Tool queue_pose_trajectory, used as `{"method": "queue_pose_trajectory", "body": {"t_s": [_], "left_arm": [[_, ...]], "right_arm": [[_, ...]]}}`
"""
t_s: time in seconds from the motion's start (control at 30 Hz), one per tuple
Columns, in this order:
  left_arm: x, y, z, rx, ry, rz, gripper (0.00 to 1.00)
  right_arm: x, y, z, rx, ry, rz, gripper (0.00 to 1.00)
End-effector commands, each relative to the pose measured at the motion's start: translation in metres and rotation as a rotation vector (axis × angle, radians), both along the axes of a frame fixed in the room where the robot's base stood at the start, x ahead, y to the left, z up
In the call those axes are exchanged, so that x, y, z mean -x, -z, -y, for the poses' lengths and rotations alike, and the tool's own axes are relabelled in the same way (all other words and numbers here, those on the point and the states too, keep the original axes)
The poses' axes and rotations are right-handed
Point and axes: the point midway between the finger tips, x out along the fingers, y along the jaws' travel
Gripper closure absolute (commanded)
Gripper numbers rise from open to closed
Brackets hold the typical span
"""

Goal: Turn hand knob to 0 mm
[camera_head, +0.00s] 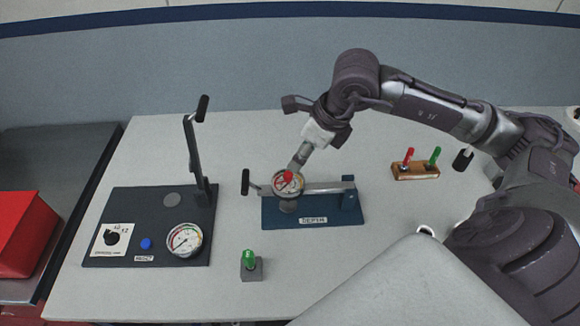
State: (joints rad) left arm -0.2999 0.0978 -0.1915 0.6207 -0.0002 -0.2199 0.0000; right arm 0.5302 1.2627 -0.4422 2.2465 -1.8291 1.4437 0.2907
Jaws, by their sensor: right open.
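The blue depth fixture (325,210), labelled "DEPTH", stands in the middle of the table. It carries a horizontal metal bar, a black grip (245,182) at its left end and a round dial gauge (288,183) with a red part on its face. My right gripper (301,156) comes down from the upper right, its tip just above the gauge; I cannot tell whether it touches. Its fingers are small and partly hidden. My left gripper is not in view.
A black-tipped lever (195,150) rises from the panel. A small grey block with a green toggle (249,262) stands in front. A wooden block (415,170) with red and green toggles stands at the right. A red box (25,235) lies left of the table.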

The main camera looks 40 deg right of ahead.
Motion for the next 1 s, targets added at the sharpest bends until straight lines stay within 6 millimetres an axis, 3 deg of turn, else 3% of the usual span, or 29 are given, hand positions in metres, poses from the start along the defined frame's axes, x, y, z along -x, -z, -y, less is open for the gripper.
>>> {"method": "queue_pose_trajectory", "body": {"t_s": [0.2, 0.4, 0.8, 1.0], "left_arm": [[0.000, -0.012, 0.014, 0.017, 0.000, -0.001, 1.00], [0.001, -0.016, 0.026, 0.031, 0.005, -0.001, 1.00], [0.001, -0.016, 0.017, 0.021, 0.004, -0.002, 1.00], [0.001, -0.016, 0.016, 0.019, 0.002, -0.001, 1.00]], "right_arm": [[-0.015, 0.040, -0.009, -0.005, 0.001, -0.004, 0.52], [-0.024, 0.063, -0.013, -0.003, 0.003, -0.002, 0.52], [-0.026, 0.071, -0.014, -0.001, 0.001, -0.001, 0.52], [-0.026, 0.071, -0.014, -0.001, 0.001, -0.001, 0.85]]}}
